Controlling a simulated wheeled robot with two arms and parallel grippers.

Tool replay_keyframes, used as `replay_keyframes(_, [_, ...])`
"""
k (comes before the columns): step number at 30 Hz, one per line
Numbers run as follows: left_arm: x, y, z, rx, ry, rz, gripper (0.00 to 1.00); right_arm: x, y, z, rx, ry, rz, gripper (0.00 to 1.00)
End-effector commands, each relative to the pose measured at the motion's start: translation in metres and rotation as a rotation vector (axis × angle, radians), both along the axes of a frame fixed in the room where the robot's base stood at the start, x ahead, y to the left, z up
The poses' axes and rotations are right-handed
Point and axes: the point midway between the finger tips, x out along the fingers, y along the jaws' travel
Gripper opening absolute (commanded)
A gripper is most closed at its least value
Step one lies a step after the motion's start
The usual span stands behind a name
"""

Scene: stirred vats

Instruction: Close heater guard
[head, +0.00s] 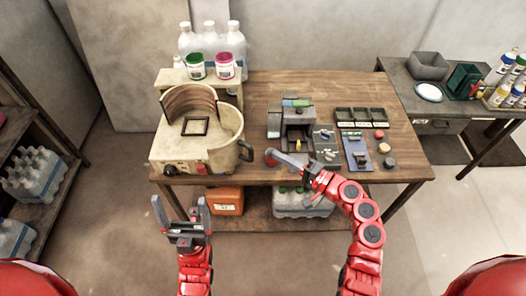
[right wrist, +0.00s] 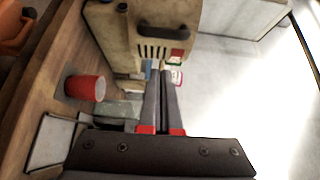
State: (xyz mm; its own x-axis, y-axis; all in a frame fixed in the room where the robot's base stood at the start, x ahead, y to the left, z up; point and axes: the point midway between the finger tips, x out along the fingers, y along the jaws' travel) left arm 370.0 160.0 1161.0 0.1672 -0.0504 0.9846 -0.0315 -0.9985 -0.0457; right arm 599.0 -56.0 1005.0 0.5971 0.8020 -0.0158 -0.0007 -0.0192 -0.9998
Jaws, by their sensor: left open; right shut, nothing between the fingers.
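The cream heater unit (head: 170,160) stands at the left of the wooden table in the head view. A curved brown guard (head: 190,102) stands raised along its back rim, leaving the front of the round well open. A dark square frame (head: 195,127) shows inside, and a dark handle (head: 245,151) sticks out at the right. My left gripper (head: 190,205) is open and empty, in front of and below the heater. My right gripper (head: 272,155) is shut and empty near the table's front edge, right of the heater. Its closed fingers (right wrist: 163,95) show in the right wrist view.
A grey device (head: 291,120), black trays (head: 360,115) and a blue board (head: 357,150) occupy the table's middle and right. Bottles (head: 211,42) and two jars stand behind the heater. An orange box (head: 225,201) and bottles sit on the shelf below.

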Motion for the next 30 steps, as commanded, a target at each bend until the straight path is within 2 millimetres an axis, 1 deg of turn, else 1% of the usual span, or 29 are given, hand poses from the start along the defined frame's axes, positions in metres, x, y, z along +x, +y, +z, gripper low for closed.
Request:
replay_keyframes(1, [0.000, 0.000, 0.009, 0.000, 0.000, 0.000, 0.95, 0.006, 0.010, 0.004, 0.001, 0.002, 0.005, 0.00])
replay_keyframes(3, [0.000, 0.000, 0.015, 0.000, 0.000, 0.000, 0.95, 0.009, 0.022, 0.004, 0.000, 0.002, 0.006, 0.00])
replay_keyframes(7, [0.000, 0.000, 0.025, 0.000, 0.000, 0.000, 0.95, 0.006, 0.040, 0.003, 0.000, 0.001, 0.003, 0.00])
replay_keyframes(10, [0.000, 0.000, 0.028, 0.000, 0.000, 0.000, 0.95, 0.005, 0.048, 0.001, 0.001, 0.001, 0.003, 0.00])
replay_keyframes(15, [0.000, 0.000, 0.030, 0.000, 0.000, 0.000, 0.95, 0.004, 0.053, -0.001, -0.001, -0.001, -0.001, 0.00])
replay_keyframes(30, [0.000, 0.000, 0.029, 0.000, 0.000, 0.000, 0.95, 0.004, 0.054, -0.001, -0.001, -0.001, -0.029, 0.00])
